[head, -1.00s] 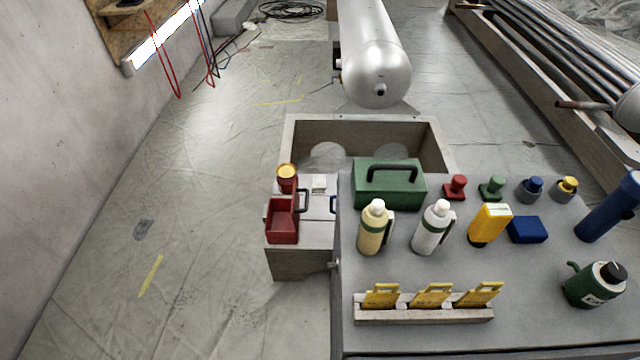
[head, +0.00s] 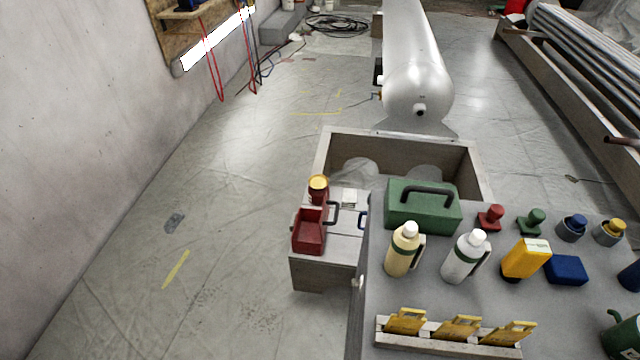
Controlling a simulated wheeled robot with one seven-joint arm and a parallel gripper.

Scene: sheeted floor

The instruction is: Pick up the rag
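A small flat grey-blue patch that looks like a crumpled rag (head: 174,223) lies on the sheeted floor at the left, between the wall and the grey bench. Its folds are too small to make out clearly. It lies apart from other things, above a yellow floor mark (head: 176,269). My gripper is not in view.
A grey table (head: 440,300) at the right holds a green toolbox (head: 422,207), bottles, a blue block (head: 566,270) and yellow tags. A lower bench with a red bin (head: 309,236) stands beside it. A wall (head: 80,120) bounds the left; floor around the rag is clear.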

